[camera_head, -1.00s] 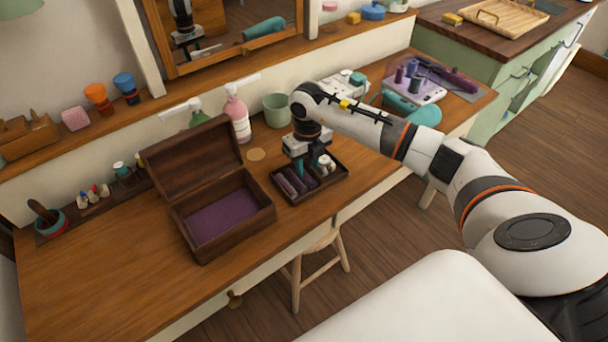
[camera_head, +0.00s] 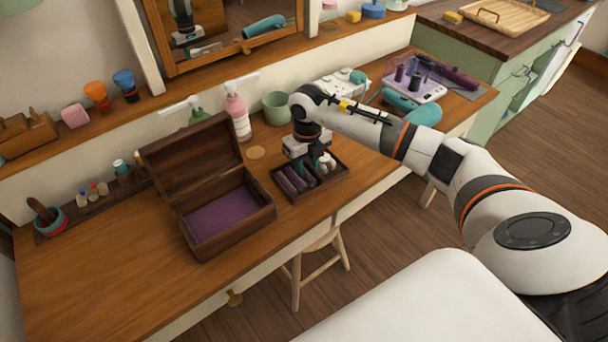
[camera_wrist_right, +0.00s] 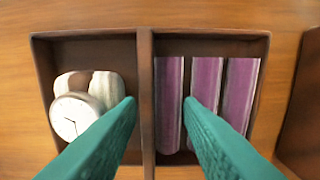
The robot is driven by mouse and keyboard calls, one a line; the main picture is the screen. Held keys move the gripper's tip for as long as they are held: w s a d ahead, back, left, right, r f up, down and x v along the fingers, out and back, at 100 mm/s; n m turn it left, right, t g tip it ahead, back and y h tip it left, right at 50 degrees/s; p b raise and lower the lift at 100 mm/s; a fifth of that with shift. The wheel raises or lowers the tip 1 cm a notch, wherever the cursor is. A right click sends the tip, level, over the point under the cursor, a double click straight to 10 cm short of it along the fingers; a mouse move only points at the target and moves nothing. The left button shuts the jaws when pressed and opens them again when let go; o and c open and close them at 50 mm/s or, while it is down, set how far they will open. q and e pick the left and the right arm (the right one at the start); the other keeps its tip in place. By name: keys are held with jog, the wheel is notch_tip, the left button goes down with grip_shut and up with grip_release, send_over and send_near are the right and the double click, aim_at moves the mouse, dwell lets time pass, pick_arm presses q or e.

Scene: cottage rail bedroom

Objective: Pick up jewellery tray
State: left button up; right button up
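The jewellery tray (camera_head: 321,187) is a dark wooden tray on the desk, to the right of the open wooden box. My right gripper (camera_head: 307,166) points down over it. In the right wrist view the tray (camera_wrist_right: 147,80) has a divider, with purple padded rolls (camera_wrist_right: 206,80) on the right side and a watch (camera_wrist_right: 72,117) on a pale cushion on the left. My open right gripper (camera_wrist_right: 158,101) has its teal fingers on either side of the divider. Whether the fingers touch the tray is unclear. My left gripper is out of view.
The open wooden box (camera_head: 233,215) with purple lining stands left of the tray. A pink bottle (camera_head: 237,118) and a green cup (camera_head: 277,108) stand behind. A hairdryer (camera_head: 412,108) lies to the right. The desk's front left is clear.

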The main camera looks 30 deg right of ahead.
jog(key=shift+c, duration=0.4)
jog(key=c, duration=0.6)
jog(key=shift+c, duration=0.2)
jog(key=shift+r, duration=0.1)
